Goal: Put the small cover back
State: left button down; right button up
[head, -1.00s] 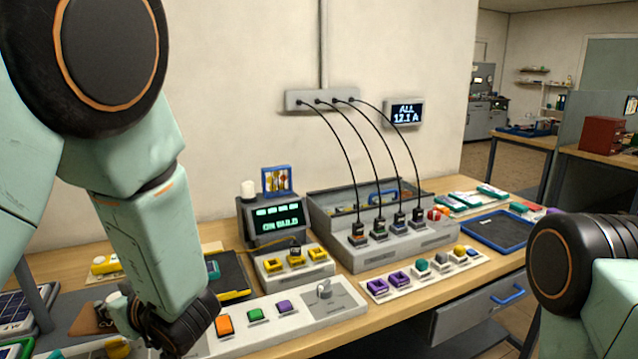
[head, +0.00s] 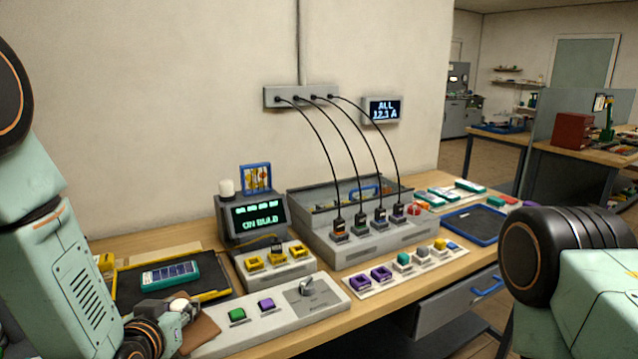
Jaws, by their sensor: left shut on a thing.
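My left gripper (head: 168,315) is at the lower left, partly hidden by its own wrist. It is shut on a flat brown piece (head: 202,334), which overlaps the left end of the light grey strip (head: 262,335). I cannot tell for sure whether the brown piece is the small cover. A teal device with a dark, cell-patterned face (head: 170,273) lies face up on a black tray (head: 212,287) behind the gripper. My right arm enters at the lower right, but its gripper is not in view.
The grey strip carries a green block (head: 237,316), a purple block (head: 266,305) and a knob (head: 306,287). A yellow-block stand (head: 276,263) and a cabled charger (head: 385,240) stand behind. A blue-rimmed tray (head: 472,226) lies right. A drawer (head: 465,312) is below.

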aim_at(194, 349)
pick_arm(q)
jog(key=s+d+f+m+h, duration=0.1)
jog(key=m+h, duration=0.1)
jog(key=s+d+f+m+g+h+b, duration=0.1)
jog(key=d+m+h, duration=0.1)
jog(key=s+d+f+m+h, duration=0.2)
jog(key=h, duration=0.1)
jog(key=shift+s+d+g+b, duration=0.1)
jog(key=shift+d+g+b, duration=0.1)
jog(key=shift+g+b, duration=0.2)
jog(key=s+d+f+m+g+h+b, duration=0.2)
jog(key=s+f+m+g+h+b, duration=0.1)
jog(key=s, duration=0.5)
jog(key=f+m+h+b, duration=0.1)
jog(key=m+b, duration=0.1)
jog(key=shift+s+f+m+g, duration=0.2)
jog(key=shift+s+m+g, duration=0.1)
jog(key=shift+s+g, duration=0.1)
